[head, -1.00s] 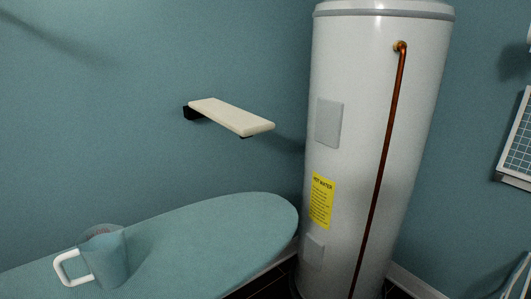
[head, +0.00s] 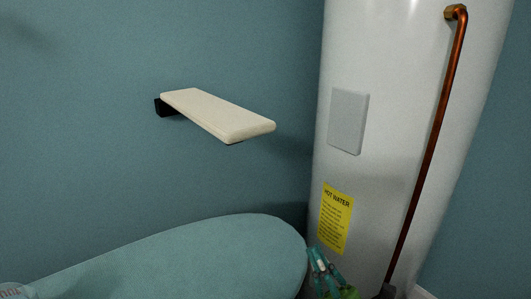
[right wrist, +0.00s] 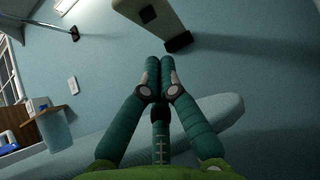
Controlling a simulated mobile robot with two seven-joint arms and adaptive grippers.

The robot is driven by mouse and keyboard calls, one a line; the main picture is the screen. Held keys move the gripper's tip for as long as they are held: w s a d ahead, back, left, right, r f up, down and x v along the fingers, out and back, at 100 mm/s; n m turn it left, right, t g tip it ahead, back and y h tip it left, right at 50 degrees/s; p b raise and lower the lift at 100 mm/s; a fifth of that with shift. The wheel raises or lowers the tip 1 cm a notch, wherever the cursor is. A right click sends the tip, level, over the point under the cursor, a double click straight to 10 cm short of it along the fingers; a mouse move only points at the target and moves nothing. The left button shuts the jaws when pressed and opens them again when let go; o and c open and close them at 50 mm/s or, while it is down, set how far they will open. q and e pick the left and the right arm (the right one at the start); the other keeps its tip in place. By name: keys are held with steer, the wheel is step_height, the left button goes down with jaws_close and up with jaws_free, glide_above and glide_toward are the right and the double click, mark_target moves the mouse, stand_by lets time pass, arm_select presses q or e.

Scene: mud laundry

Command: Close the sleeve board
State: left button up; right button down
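The sleeve board (head: 215,113) is a cream, flat, rounded plank. It sticks out level from the blue wall on a black bracket (head: 166,107) in the head view. Its underside (right wrist: 150,18) shows at the top of the right wrist view. My right gripper (head: 317,257) is low in the head view, below and right of the board, in front of the water heater. In the right wrist view its teal fingers (right wrist: 160,72) are together with nothing between them, apart from the board.
The teal ironing board (head: 190,260) lies below the sleeve board. A white water heater (head: 390,190) with a copper pipe (head: 436,140) stands to the right. The wall around the sleeve board is bare.

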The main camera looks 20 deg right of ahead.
arm_select(q)
steer(key=s+d+r+g+p, duration=0.2)
steer(key=s+d+p, duration=0.1)
steer(key=s, duration=0.7)
step_height(320, 180, up, 7)
steer(key=w+a+p, duration=0.1)
steer(key=w+p, duration=0.1)
steer(key=p, duration=0.4)
steer(key=shift+w+a+f+t, duration=0.15)
steer(key=shift+w+a+t, duration=0.1)
steer(key=shift+t, duration=0.05)
arm_select(e)
steer(key=s+r+x, duration=0.2)
steer(key=x, duration=1.9)
steer(key=shift+w+d+r, duration=0.3)
